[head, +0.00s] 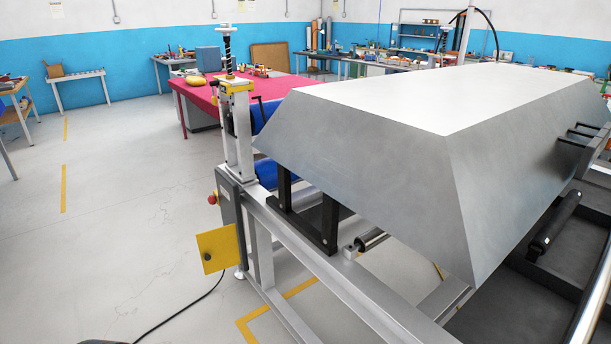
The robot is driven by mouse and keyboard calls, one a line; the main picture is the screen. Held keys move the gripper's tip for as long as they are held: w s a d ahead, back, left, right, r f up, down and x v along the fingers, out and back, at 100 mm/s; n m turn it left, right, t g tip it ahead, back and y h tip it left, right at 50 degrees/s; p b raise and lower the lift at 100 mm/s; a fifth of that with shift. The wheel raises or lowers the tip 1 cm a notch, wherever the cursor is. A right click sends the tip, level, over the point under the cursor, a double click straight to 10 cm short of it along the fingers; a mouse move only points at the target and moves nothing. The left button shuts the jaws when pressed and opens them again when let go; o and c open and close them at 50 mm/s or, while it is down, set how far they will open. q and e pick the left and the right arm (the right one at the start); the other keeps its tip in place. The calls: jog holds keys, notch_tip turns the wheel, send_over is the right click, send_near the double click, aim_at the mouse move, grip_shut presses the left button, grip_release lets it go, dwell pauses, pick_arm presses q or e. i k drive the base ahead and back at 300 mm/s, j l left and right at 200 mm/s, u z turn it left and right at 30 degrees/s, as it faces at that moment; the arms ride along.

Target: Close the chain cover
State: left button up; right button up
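A yellow panel (218,250) with a small dark round mark stands out to the left from the dark grey upright box (231,216) on the near end of the machine. It looks like the chain cover, swung open at an angle to the box. The inside of the box is hidden from here. A red knob (213,199) sits on the box's left side, above the panel. Neither of my grippers is in view.
A large grey hood (350,150) with a white top fills the right side over the machine's metal frame (335,283). A black cable (183,312) runs along the floor below the panel. The floor to the left is clear. A pink-covered table (215,92) stands behind.

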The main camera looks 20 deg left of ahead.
aim_at(219, 247)
jog(key=i+j+z, duration=0.1)
jog(key=i+j, duration=0.15)
jog(key=j, duration=0.4)
jog(key=i+j+z, duration=0.1)
jog(key=j, duration=0.6)
jog(key=i+j+z, duration=0.1)
jog(key=i+j, duration=0.15)
jog(key=j, duration=0.45)
jog(key=i+j+z, duration=0.1)
jog(key=j, duration=0.65)
jog(key=i+j+z, duration=0.1)
jog(key=j, duration=0.6)
jog(key=i+j+z, duration=0.1)
jog(key=j, duration=0.65)
jog(key=i+j+z, duration=0.1)
jog(key=j, duration=0.65)
jog(key=l+z, duration=0.1)
jog(key=z, duration=0.35)
jog(key=i+l+z, duration=0.1)
jog(key=z, duration=0.4)
